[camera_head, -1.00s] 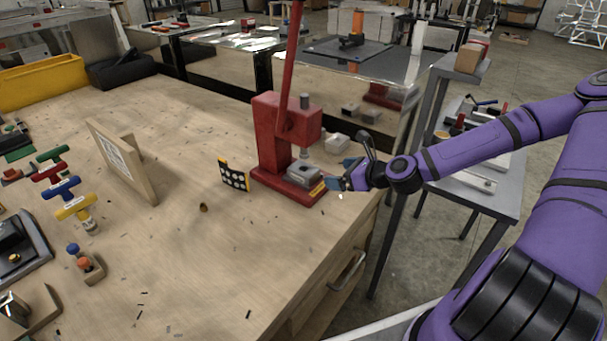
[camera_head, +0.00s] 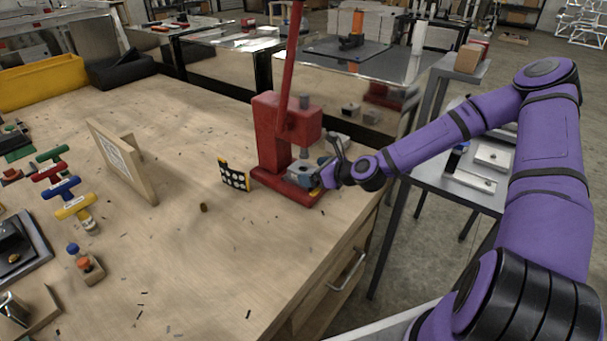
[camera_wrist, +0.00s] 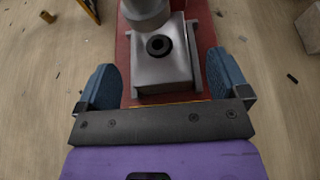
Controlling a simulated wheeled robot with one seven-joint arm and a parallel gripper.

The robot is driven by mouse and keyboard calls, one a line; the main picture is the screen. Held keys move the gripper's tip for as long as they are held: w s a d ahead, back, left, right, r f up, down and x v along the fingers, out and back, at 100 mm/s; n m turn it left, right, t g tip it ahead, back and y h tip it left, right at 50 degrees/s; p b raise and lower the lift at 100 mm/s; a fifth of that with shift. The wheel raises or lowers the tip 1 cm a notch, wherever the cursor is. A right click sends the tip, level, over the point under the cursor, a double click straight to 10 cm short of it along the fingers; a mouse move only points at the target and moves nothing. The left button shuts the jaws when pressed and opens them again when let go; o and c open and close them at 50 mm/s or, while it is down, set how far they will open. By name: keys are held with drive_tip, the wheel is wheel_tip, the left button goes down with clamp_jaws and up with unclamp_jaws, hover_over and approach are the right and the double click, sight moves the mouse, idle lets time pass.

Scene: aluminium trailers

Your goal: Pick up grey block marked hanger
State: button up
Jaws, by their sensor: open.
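A grey metal block (camera_wrist: 157,72) with a dark round hole in its top sits on the base of a red press (camera_head: 286,132), under the press ram (camera_wrist: 146,12). I see no readable marking on it. My gripper (camera_wrist: 163,78) is open, with one blue finger on each side of the block's near part and visible gaps to it. In the head view my gripper (camera_head: 310,176) is at the front of the press and hides much of the block. A second grey block (camera_wrist: 311,28) lies on the bench to the right in the wrist view.
The press column and its long red lever (camera_head: 290,60) stand close behind the gripper. A dotted board (camera_head: 234,178) is left of the press. A wooden stand (camera_head: 120,165) and coloured T-handles (camera_head: 66,190) are further left. The bench (camera_head: 200,260) in front is mostly clear.

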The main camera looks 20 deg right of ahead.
drive_tip(key=shift+x, duration=0.95)
drive_tip(key=c, duration=1.3)
